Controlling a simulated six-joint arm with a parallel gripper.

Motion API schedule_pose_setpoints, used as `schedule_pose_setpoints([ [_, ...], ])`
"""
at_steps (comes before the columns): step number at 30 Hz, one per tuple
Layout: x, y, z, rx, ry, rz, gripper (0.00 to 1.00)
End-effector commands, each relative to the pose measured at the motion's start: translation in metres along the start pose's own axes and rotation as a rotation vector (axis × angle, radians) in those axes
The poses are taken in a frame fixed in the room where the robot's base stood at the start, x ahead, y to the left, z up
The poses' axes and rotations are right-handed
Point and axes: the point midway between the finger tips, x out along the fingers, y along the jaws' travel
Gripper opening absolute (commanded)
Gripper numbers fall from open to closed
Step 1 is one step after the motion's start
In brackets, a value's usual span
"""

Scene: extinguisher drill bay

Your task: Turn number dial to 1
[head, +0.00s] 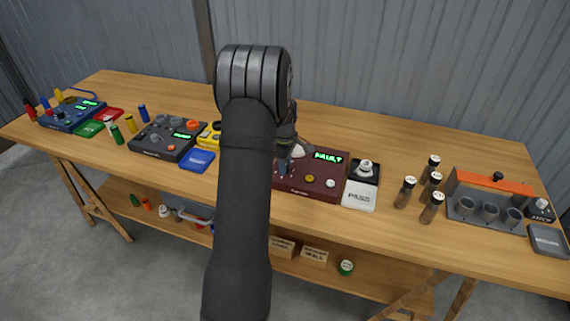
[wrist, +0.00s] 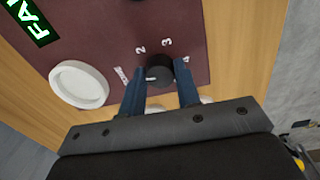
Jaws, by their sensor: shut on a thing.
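The black number dial (wrist: 160,70) sits on the dark red panel (wrist: 120,30) in the wrist view. White figures 2, 3 and 4 are printed around it, with a mark at its left too blurred to read. The two blue fingers of my gripper (wrist: 161,82) are on either side of the dial and shut on it. A short white mark shows at the dial's left side. In the head view, my arm covers the left part of the red panel (head: 322,183), and my gripper (head: 286,165) is down at it; the dial cannot be made out there.
The panel's lit green display (head: 328,157) reads FAULT. A large white round knob (wrist: 79,84) is left of the dial. A white PASS plate (head: 359,195) is right of the panel. Dark cylinders (head: 405,192) stand farther right; a black panel (head: 168,138) lies left of my arm.

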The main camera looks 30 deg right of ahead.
Motion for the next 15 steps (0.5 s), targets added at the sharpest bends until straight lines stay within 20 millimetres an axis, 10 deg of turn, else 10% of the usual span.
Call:
schedule_pose_setpoints([
  [15,-0.0012,0.0016,-0.0003,-0.249,0.013,0.004,0.07],
])
